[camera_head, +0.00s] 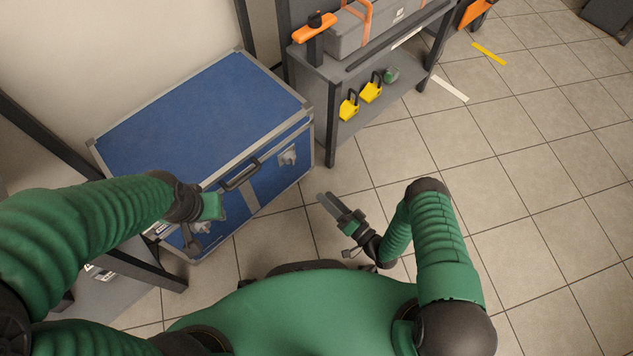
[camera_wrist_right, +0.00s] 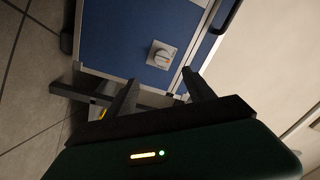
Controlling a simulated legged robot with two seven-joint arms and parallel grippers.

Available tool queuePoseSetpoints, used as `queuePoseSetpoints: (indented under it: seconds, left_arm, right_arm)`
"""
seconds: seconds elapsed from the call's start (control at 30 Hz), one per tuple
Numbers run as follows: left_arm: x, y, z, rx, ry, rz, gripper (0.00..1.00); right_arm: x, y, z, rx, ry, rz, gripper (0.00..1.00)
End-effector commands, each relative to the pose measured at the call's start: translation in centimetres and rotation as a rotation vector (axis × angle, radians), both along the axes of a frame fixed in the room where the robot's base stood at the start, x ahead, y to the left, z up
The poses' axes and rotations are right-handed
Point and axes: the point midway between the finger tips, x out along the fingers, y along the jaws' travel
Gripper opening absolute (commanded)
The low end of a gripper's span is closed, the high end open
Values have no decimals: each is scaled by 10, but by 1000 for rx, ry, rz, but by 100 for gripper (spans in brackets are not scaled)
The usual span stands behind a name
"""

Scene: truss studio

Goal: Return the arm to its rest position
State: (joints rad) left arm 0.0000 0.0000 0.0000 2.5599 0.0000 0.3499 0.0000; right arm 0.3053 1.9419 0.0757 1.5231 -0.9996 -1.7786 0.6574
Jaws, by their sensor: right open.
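My right arm is green and bends in from the lower right of the head view. Its gripper (camera_head: 328,203) is over the tiled floor, near the front right of a blue case. In the right wrist view the two dark fingers of this gripper (camera_wrist_right: 157,82) stand apart with nothing between them. My left arm comes in from the left in the head view, and its gripper end (camera_head: 205,212) is in front of the blue case. The left fingers do not show clearly.
The blue case (camera_head: 200,105) has silver edges and a latch, which also shows in the right wrist view (camera_wrist_right: 162,55). Open tiled floor (camera_head: 530,170) lies to the right.

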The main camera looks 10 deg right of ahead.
Motion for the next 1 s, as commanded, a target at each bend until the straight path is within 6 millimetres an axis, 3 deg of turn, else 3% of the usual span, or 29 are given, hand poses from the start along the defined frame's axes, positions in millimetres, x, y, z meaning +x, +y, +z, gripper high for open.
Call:
queuePoseSetpoints:
  seconds: [0.5, 0.57, 0.63, 0.83, 0.9, 1.0]
  left_arm:
    - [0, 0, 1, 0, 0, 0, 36]
    - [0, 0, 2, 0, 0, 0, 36]
    - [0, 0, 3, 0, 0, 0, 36]
    - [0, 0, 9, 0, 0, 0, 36]
    - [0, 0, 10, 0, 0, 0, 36]
    - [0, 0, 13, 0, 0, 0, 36]
  right_arm:
    - [-4, -3, -1, -2, 0, 0, 62]
    - [4, -4, 2, -28, 3, 1, 62]
    - [23, -7, 7, -108, 17, 2, 62]
    - [106, -40, 52, -568, 147, -17, 62]
    - [120, -57, 78, -725, 218, -33, 62]
    - [121, -82, 121, -915, 333, -52, 62]
